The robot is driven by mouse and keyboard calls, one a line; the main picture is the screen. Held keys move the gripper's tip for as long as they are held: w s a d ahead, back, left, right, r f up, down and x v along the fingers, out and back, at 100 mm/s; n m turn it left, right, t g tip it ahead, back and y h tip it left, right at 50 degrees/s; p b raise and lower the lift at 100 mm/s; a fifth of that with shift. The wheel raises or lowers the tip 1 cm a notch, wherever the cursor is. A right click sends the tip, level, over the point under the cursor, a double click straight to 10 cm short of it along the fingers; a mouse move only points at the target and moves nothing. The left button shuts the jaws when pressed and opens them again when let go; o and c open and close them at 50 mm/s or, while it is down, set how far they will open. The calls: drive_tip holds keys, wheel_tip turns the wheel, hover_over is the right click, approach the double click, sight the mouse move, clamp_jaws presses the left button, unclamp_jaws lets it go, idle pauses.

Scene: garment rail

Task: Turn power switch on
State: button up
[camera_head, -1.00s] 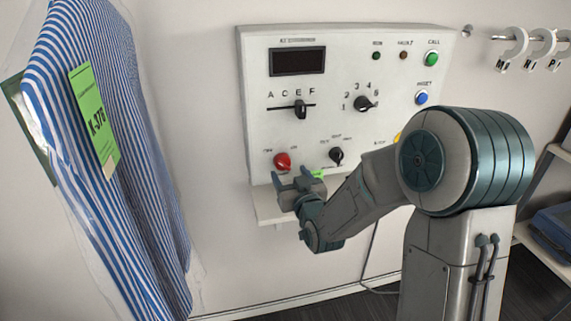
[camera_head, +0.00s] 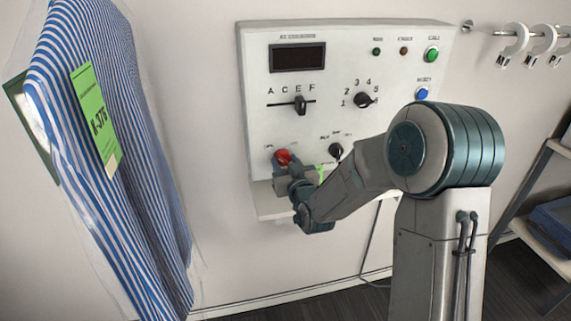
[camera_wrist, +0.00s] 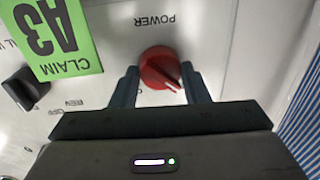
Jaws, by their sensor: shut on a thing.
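The red power switch (camera_head: 283,157) is a round knob at the lower left of the white control panel (camera_head: 345,135). In the wrist view the red knob (camera_wrist: 160,70) sits below the upside-down word POWER, and its pointer line slants. My gripper (camera_head: 283,162) is at the knob. In the wrist view, my gripper's two dark fingers (camera_wrist: 160,82) stand on either side of the knob, closed on it. The small lettering beside the knob is mostly hidden by my gripper, so I cannot read the switch position.
A green claim ticket (camera_wrist: 55,38) hangs beside the knob, near a black selector knob (camera_head: 335,150). A slider (camera_head: 300,105), a dial (camera_head: 363,100) and several buttons sit higher. The dark display (camera_head: 297,58) is blank. A bagged striped shirt (camera_head: 115,150) hangs at left.

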drive_tip(key=shift+f+b, duration=0.1)
drive_tip(key=shift+b, duration=0.2)
drive_tip(key=m+b, duration=0.1)
drive_tip(key=b, duration=0.1)
drive_tip(key=m+b, duration=0.2)
drive_tip(key=b, duration=0.1)
drive_tip(key=shift+f, duration=0.25)
drive_tip(key=m+b, duration=0.5)
drive_tip(key=shift+t, duration=0.3)
drive_tip(key=m+b, duration=0.2)
drive_tip(key=m, duration=0.1)
drive_tip(key=m+b, duration=0.3)
drive_tip(key=shift+a+t+h, duration=0.1)
drive_tip(key=shift+t+h, duration=0.2)
drive_tip(key=shift+r+m+h+b, duration=0.2)
drive_tip(key=shift+m+h+b, duration=0.1)
drive_tip(key=shift+m+b, duration=1.85)
drive_tip(key=shift+m, duration=0.45)
drive_tip(key=o, duration=1)
drive_tip(key=shift+c, duration=0.2)
drive_tip(key=shift+s, duration=0.15)
